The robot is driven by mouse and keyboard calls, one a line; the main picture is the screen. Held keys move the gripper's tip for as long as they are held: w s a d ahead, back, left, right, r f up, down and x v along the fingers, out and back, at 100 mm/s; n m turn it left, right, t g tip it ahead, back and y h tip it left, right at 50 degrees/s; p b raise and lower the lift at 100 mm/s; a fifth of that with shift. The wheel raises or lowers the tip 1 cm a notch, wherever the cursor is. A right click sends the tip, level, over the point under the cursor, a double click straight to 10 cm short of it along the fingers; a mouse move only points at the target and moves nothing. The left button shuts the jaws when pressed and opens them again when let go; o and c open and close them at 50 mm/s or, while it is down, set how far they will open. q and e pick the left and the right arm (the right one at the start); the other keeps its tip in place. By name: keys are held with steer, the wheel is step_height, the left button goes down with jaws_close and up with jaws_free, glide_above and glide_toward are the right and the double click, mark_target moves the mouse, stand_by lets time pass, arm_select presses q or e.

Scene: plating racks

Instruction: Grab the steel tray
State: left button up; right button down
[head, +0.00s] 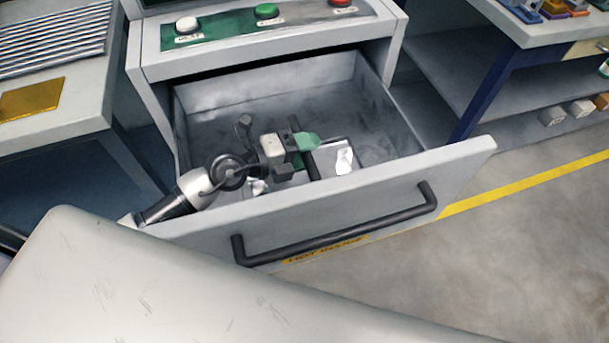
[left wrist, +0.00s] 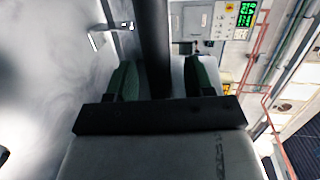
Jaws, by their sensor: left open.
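The pulled-out grey drawer (head: 395,195) holds shiny metal, most likely the steel tray (head: 343,160), on its floor; my left gripper and its arm hide much of it. A bright metal corner of it shows in the left wrist view (left wrist: 97,41). My left gripper (head: 305,143), with green fingertips, is inside the drawer beside this metal. It also shows in the left wrist view (left wrist: 160,82), its fingers apart. A thick black bar (left wrist: 154,40) appears between the fingers there; I cannot tell whether they touch it. My right gripper is not in view.
The drawer front has a black bar handle (head: 335,236). Above the drawer is a panel with a white button (head: 187,25), a green button (head: 266,11) and a red one. A bench with a gold plate (head: 32,100) stands left. Open floor lies right.

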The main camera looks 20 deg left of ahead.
arm_select(q)
jaws_close()
steer(key=shift+r, duration=0.15)
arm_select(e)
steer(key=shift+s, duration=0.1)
